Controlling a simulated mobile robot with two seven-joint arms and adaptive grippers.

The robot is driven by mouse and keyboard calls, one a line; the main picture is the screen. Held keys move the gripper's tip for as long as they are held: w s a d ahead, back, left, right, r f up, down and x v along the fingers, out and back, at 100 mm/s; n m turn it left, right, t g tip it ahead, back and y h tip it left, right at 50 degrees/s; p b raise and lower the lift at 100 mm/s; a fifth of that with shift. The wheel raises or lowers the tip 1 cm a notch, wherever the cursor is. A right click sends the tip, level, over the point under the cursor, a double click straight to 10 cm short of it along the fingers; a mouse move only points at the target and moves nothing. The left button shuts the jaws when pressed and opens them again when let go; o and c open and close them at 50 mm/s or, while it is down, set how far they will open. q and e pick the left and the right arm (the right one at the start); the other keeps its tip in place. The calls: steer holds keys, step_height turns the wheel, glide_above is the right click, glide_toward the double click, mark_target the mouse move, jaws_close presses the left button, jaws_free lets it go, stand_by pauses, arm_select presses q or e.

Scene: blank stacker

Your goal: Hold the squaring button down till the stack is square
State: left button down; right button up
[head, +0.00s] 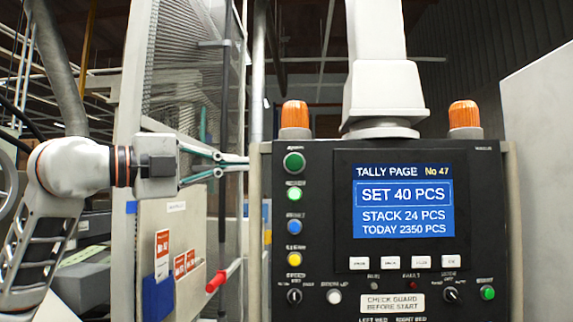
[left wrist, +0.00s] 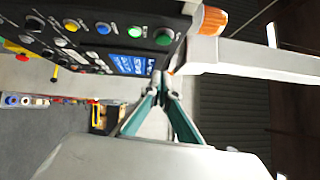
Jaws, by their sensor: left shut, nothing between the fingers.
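The black control panel (head: 330,220) has a column of buttons down its left side: a dark green button (head: 294,162) on top, then a lit green button (head: 294,194), a blue button (head: 294,225) and a yellow button (head: 294,256). Their labels are too small to read, so I cannot tell which is the squaring button. My left gripper (head: 244,163) is shut and empty, its tips at the panel's left edge, level with the top button. In the left wrist view its tips (left wrist: 160,78) are near the panel; contact cannot be told. The stack and right gripper are not seen.
The screen (head: 403,200) reads SET 40 PCS, STACK 24 PCS. Orange lamps (head: 295,116) stand on top of the panel. A red-tipped lever (head: 222,276) and a mesh guard (head: 185,80) are left of it. A grey post (head: 383,90) rises above.

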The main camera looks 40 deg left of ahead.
arm_select(q)
steer(key=p, duration=0.4)
glide_toward(300, 163)
steer(key=w+d, duration=0.1)
steer(key=d, duration=0.3)
steer(key=w, duration=0.1)
steer(key=w+a, duration=0.1)
steer(key=w+a+p, duration=0.1)
steer(key=w, duration=0.1)
steer(key=shift+r, duration=0.1)
steer(key=shift+w+a, duration=0.1)
